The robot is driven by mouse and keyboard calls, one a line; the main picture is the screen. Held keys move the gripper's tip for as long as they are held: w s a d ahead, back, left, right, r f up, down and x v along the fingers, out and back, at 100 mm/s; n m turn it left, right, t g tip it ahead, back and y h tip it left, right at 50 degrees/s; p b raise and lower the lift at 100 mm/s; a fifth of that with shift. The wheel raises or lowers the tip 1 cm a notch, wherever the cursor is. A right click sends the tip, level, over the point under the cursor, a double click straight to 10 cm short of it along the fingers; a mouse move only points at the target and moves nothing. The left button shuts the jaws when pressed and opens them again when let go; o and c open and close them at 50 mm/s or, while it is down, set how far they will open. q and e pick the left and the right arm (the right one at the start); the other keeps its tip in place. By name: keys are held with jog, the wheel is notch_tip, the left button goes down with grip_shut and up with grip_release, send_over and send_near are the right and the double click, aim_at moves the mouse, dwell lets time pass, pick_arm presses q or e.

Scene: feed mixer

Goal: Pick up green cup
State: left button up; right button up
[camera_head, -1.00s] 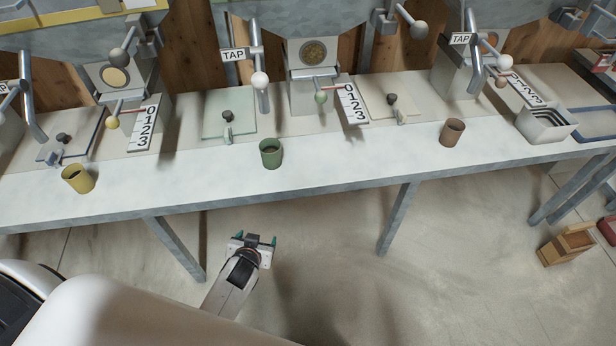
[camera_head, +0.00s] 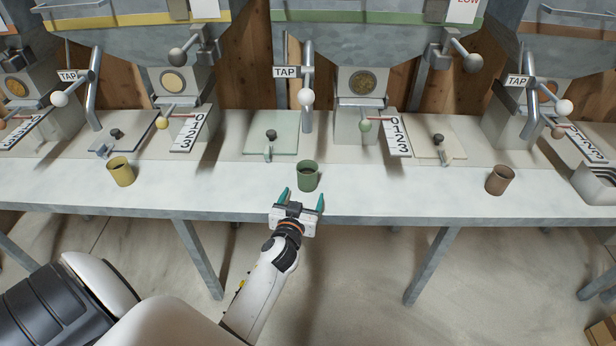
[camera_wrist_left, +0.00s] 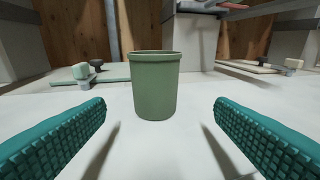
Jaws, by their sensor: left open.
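The green cup (camera_head: 307,178) stands upright on the pale counter, near its front edge in the head view. In the left wrist view the cup (camera_wrist_left: 156,88) is ahead, between the two teal fingers and beyond their tips. My left gripper (camera_head: 303,199) is open and empty at the counter's front edge, just short of the cup. Its fingers (camera_wrist_left: 160,112) lie on either side of the cup's line, apart from it. My right gripper is not in view.
A yellow cup (camera_head: 121,172) stands to the left and a brown cup (camera_head: 500,180) to the right on the counter (camera_head: 230,188). Behind are a pale green plate (camera_head: 271,140), a tap lever (camera_head: 306,97) and a numbered scale (camera_head: 396,135). The counter beside the green cup is clear.

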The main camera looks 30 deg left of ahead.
aim_at(305, 185)
pick_arm(q)
jog(key=x, duration=0.3)
jog(key=shift+w+a+f, duration=0.1)
jog(key=shift+w+a, duration=0.05)
jog(key=shift+w, duration=0.05)
jog(key=x, duration=0.5)
jog(key=shift+w+a, duration=0.1)
jog(key=shift+a, duration=0.2)
jog(key=c, duration=1.1)
